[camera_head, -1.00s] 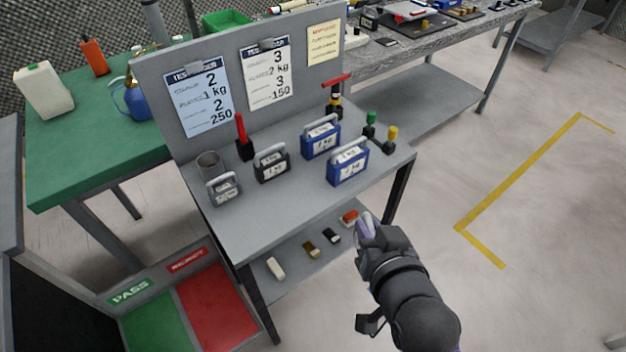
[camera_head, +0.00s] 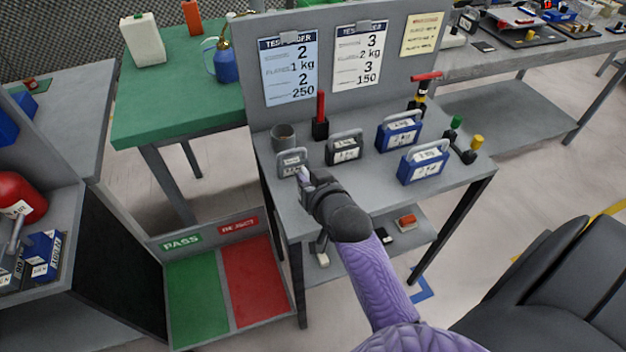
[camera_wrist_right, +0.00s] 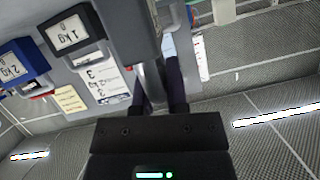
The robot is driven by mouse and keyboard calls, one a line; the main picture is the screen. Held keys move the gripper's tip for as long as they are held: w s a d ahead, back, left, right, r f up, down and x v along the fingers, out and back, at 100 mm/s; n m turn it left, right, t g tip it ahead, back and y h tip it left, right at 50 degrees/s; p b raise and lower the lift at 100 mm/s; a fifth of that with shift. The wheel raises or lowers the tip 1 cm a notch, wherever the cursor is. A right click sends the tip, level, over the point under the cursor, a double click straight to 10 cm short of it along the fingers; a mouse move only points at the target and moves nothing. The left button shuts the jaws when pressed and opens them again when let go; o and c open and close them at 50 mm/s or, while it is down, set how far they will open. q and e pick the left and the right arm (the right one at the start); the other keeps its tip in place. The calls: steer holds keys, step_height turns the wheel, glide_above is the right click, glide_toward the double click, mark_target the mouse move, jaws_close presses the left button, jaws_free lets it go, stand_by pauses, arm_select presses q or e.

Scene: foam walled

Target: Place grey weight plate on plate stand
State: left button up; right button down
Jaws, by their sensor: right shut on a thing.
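The small grey weight plate (camera_head: 290,160), with a handle and white label, stands upright at the front left of the grey bench. My right gripper (camera_head: 304,176) reaches its right side and is shut on it. In the right wrist view, a grey bar lies between my right fingers (camera_wrist_right: 160,95), and a dark grey block (camera_wrist_right: 130,30) fills the top centre. Which item is the plate stand is unclear; a red post on a black base (camera_head: 320,118) stands behind the weights. My left gripper is out of view.
A grey cup (camera_head: 284,137) stands just behind the grey weight. A black weight (camera_head: 343,149) and two blue weights (camera_head: 399,133) (camera_head: 424,164) stand to the right. The bench board (camera_head: 390,84) rises behind.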

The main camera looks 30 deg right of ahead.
step_height(320, 180, down, 3)
steer(key=shift+b, duration=0.55)
steer(key=shift+r, duration=0.2)
steer(key=shift+f, duration=0.1)
steer(key=c, duration=1)
jaws_free()
steer(key=shift+f, duration=0.1)
steer(key=shift+c, duration=0.2)
steer(key=o, duration=0.4)
